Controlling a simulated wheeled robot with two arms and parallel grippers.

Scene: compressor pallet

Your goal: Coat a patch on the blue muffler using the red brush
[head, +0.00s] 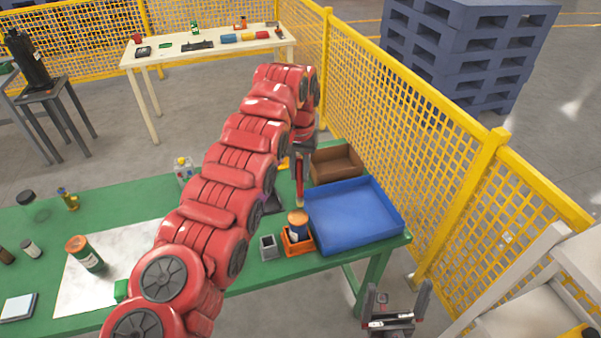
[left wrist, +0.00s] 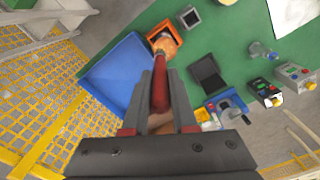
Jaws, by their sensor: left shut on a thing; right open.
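My left gripper (head: 301,153) points down over the right part of the green table, shut on the red brush (head: 299,178). In the left wrist view the brush (left wrist: 160,88) stands between the fingers. Its lower end meets the top of an orange-topped can (head: 298,224) in the head view; I cannot tell whether the tip is inside. My right gripper (head: 396,305) is open and empty, low in the picture off the table's near right corner. I cannot clearly identify the blue muffler; a small blue cylinder (head: 247,37) lies on the far table.
The can stands in an orange holder (head: 290,248) beside a small grey box (head: 268,246). A blue tray (head: 355,210) and a brown bin (head: 337,164) are to the right. Yellow mesh fencing (head: 420,125) runs behind.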

